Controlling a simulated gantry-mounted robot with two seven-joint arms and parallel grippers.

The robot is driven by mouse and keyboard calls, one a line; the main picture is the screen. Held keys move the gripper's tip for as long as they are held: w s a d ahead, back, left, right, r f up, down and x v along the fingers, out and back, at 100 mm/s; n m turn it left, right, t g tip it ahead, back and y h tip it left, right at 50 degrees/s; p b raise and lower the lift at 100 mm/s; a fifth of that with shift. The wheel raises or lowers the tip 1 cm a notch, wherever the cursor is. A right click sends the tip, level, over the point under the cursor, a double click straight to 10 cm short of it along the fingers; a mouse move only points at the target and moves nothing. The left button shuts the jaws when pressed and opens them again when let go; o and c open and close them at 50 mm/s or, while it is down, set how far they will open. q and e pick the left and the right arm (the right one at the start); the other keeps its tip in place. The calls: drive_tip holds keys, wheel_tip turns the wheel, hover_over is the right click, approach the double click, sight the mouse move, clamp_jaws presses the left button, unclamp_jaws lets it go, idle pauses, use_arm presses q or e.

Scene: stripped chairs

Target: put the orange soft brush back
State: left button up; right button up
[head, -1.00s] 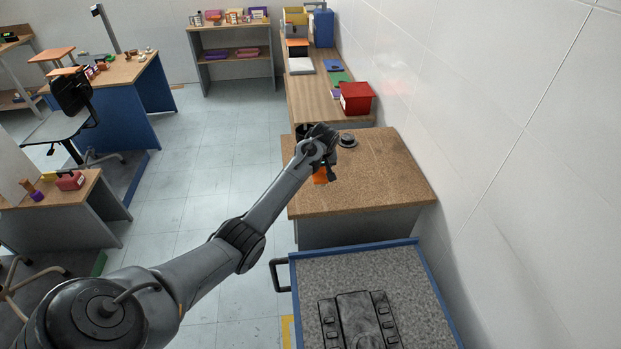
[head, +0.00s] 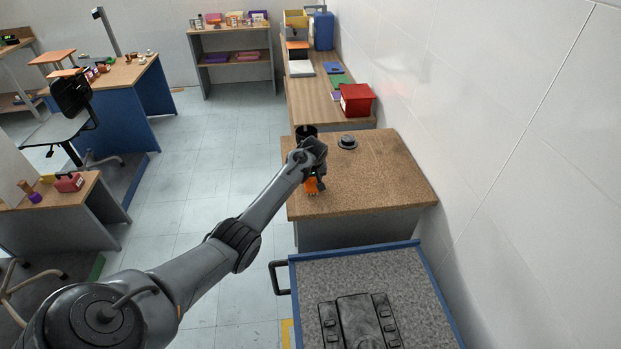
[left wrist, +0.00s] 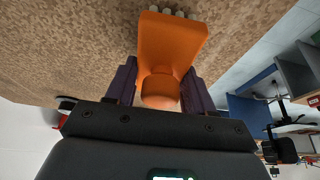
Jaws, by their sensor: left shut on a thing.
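The orange soft brush (head: 311,186) is over the near left part of the brown speckled bench top (head: 380,180). My left gripper (head: 316,176) is shut on it; in the left wrist view the gripper's dark fingers (left wrist: 160,92) close on both sides of the orange handle (left wrist: 170,42). Pale bristle tufts (left wrist: 172,12) show at the brush's far end. I cannot tell whether the bristles touch the bench. A black cup-like holder (head: 306,132) stands at the bench's far left corner, partly behind my gripper. My right gripper is not in view.
A dark round disc-like thing (head: 347,142) lies at the back of the bench. A red bin (head: 357,99) stands on the wooden counter beyond. A blue-edged grey cart (head: 415,290) is in front, and a white wall bounds the right. The bench's right half is clear.

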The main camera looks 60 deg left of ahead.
use_arm(q)
drive_tip(key=o, duration=1)
drive_tip(key=shift+f, duration=0.1)
